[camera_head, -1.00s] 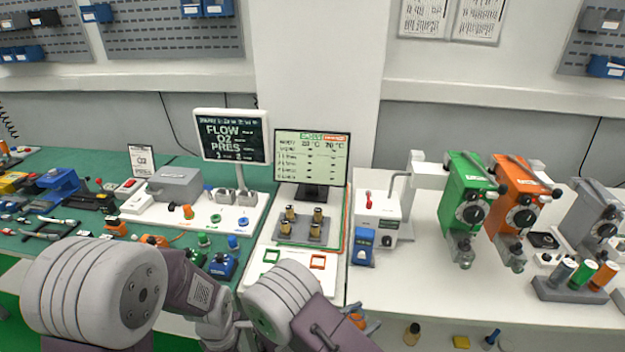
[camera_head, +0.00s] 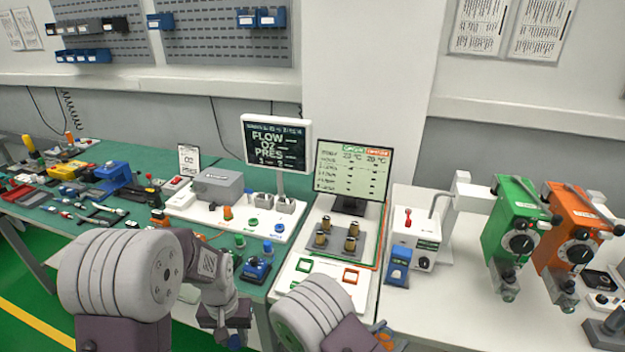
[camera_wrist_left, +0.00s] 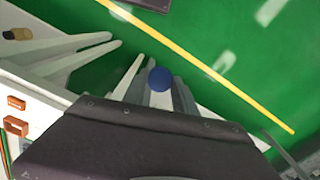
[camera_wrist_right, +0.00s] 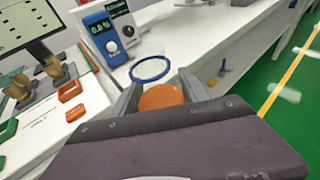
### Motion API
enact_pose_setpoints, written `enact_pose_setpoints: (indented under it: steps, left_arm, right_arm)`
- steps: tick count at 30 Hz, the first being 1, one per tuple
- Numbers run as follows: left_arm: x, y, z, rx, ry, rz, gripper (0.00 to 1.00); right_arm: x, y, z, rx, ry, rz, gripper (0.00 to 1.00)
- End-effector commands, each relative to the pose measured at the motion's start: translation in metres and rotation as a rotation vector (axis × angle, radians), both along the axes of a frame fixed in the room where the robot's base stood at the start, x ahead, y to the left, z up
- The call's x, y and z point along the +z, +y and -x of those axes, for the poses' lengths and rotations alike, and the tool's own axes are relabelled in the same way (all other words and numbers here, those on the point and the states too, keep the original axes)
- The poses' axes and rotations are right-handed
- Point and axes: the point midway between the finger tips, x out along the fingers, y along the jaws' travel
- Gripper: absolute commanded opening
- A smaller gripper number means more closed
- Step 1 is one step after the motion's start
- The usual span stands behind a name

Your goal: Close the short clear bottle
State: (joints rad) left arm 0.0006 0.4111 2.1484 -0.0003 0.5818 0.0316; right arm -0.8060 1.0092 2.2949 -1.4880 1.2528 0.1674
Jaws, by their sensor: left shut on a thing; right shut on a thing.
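My left gripper (camera_wrist_left: 160,76) is shut on a round blue cap (camera_wrist_left: 159,79). Low in the head view, the cap shows only as a small blue patch under this gripper (camera_head: 232,325). My right gripper (camera_wrist_right: 158,92) is shut on what looks like the short clear bottle: an orange disc (camera_wrist_right: 161,97) sits between the fingers, and a blue ring (camera_wrist_right: 149,80) with a see-through middle shows just beyond. The bottle's clear walls are hard to make out. In the head view my right arm hides most of it. Cap and bottle are apart.
The green mat (camera_head: 125,215) at left is crowded with small parts. A monitor (camera_head: 352,170), a blue meter (camera_head: 397,266) and green (camera_head: 518,225) and orange (camera_head: 573,235) vaporizers stand along the bench. The white bench right of the meter has clear room. Green floor lies below the left gripper.

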Motion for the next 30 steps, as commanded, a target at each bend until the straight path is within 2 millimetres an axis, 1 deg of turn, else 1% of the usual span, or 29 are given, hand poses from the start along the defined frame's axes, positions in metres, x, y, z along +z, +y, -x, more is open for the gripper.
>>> enact_pose_setpoints:
  steps: [3, 16, 19, 23, 30]
  left_arm:
    - [0.000, 0.000, 0.000, -0.035, 0.000, 0.000, 0.00]
    - [0.000, 0.000, 0.000, -0.033, 0.000, 0.000, 0.00]
    - [0.000, 0.000, 0.000, -0.032, 0.000, 0.000, 0.00]
    - [0.000, 0.000, 0.000, -0.032, 0.000, 0.000, 0.00]
    - [0.000, 0.000, 0.000, -0.032, 0.000, 0.000, 0.00]
  right_arm:
    - [0.000, 0.000, 0.000, -0.001, -0.002, -0.002, 0.00]
    - [0.000, 0.000, 0.000, -0.001, -0.002, -0.002, 0.00]
    - [0.004, 0.004, 0.000, 0.012, -0.003, -0.002, 0.00]
    - [0.021, 0.022, 0.003, 0.082, -0.003, -0.003, 0.00]
    - [0.069, 0.071, 0.011, 0.269, -0.006, -0.005, 0.00]
